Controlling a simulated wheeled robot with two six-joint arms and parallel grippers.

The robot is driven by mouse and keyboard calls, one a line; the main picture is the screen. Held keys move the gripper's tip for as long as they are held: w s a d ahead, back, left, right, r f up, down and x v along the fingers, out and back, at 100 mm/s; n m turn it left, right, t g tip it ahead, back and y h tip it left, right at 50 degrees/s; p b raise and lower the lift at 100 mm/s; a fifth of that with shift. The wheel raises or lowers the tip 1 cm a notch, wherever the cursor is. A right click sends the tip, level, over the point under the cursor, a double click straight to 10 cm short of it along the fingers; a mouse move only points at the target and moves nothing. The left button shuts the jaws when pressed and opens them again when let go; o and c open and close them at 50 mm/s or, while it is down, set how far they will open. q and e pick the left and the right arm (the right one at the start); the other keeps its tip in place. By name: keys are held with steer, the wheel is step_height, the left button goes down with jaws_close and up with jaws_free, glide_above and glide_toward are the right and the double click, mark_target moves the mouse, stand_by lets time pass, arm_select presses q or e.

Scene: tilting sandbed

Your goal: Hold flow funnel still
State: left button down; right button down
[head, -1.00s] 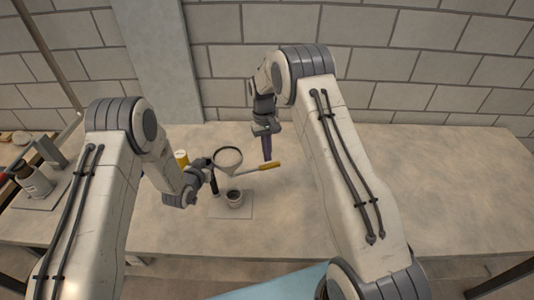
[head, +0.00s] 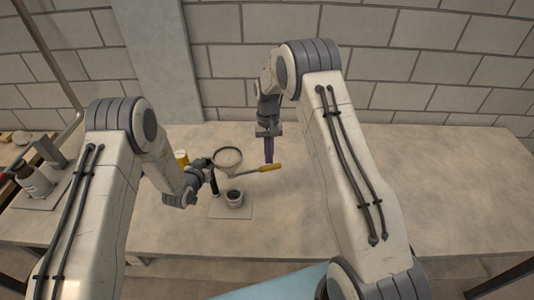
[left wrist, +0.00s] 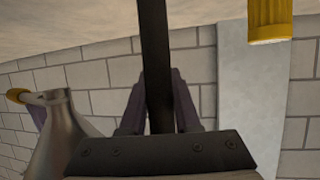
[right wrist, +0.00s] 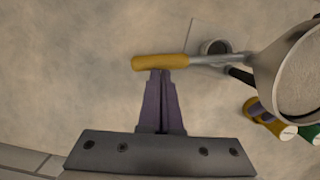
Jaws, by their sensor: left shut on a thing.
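The flow funnel (head: 228,160), a pale metal cone with a wide rim, is held above a small dark cup (head: 235,198). My left gripper (head: 208,166) is shut on a dark bar (left wrist: 153,60) beside the funnel, which also shows in the left wrist view (left wrist: 62,135). Where the bar joins the funnel is hidden. My right gripper (head: 269,158) hangs over the yellow handle. In the right wrist view its purple fingers (right wrist: 163,75) are together and empty, their tips close to the handle; contact is unclear.
The cup stands on a thin square plate (head: 232,213) on the pale bench. A yellow container (head: 181,158) stands behind my left gripper. A bottle (head: 35,183) is on a tray at far left. The bench's right side is clear.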

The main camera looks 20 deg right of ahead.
steer(key=shift+s+m, duration=0.9)
steer(key=s+a+m+y, duration=0.1)
steer(key=s+m, duration=0.4)
steer(key=s, duration=0.1)
steer(key=shift+a+t, duration=0.3)
steer(key=shift+a, duration=0.1)
steer(key=shift+f, duration=0.1)
steer(key=shift+w+a, duration=0.15)
steer(key=shift+w, duration=0.65)
